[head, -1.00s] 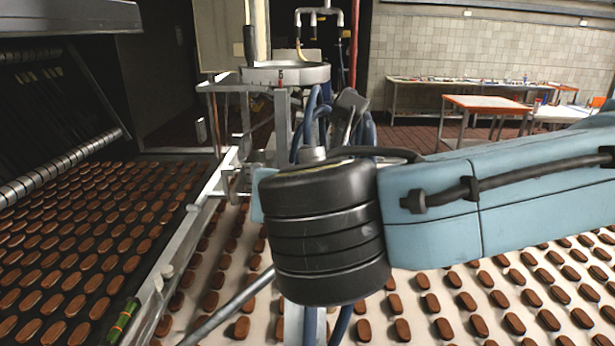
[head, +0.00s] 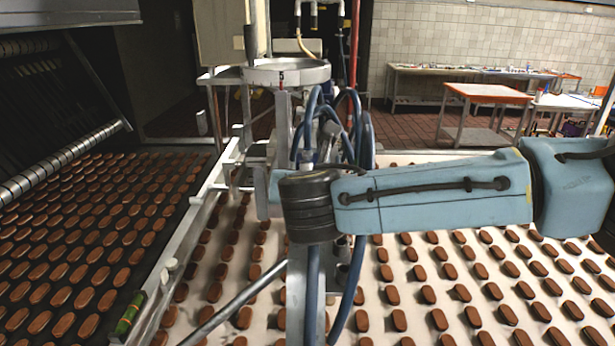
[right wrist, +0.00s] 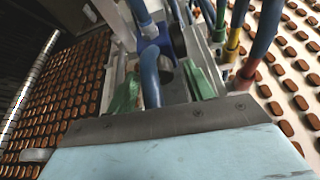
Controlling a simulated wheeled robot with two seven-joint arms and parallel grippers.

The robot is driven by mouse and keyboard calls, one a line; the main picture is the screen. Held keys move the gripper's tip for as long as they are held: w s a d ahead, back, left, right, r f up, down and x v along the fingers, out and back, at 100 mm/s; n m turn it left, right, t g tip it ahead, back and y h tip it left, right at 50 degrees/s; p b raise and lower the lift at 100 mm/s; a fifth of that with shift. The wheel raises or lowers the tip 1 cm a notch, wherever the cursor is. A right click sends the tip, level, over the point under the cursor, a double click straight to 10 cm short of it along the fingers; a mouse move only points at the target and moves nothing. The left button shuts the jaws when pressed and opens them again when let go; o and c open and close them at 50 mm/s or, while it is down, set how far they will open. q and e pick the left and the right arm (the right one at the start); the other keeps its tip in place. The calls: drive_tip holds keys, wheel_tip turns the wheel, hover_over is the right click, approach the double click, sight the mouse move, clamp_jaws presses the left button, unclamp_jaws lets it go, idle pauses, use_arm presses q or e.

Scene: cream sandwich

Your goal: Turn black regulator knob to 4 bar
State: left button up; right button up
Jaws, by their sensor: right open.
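My right arm reaches in from the right in the head view, its black wrist joint (head: 308,205) beside the machine's upright post and blue hoses. The fingers are hidden there. In the right wrist view my right gripper (right wrist: 160,82) is open, its two green fingers spread around a blue hose (right wrist: 149,75). A dark round part (right wrist: 178,42) shows just beyond the fingers; I cannot tell whether it is the black regulator knob. No pressure gauge can be read. My left gripper is not in view.
Blue hoses (head: 366,140) loop close around the wrist. Coloured hose fittings (right wrist: 233,40) stand right of the fingers. A metal rail (head: 190,235) separates the dark biscuit belt from the white belt (head: 420,270). Tables (head: 490,93) stand far back.

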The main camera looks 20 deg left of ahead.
drive_tip(key=c, duration=1)
drive_tip(key=shift+o, duration=0.2)
drive_tip(key=shift+w+f+m+b, duration=0.1)
drive_tip(key=shift+f+m+b, duration=0.15)
drive_tip(key=shift+b, duration=0.2)
drive_tip(key=shift+d+m+y+b, duration=0.1)
drive_tip(key=shift+m+y+b, duration=0.6)
drive_tip(key=shift+m+b, duration=0.15)
drive_tip(key=shift+m+y+b, duration=0.4)
drive_tip(key=shift+m+b, duration=0.1)
drive_tip(key=shift+m, duration=0.1)
drive_tip(key=shift+r, duration=0.15)
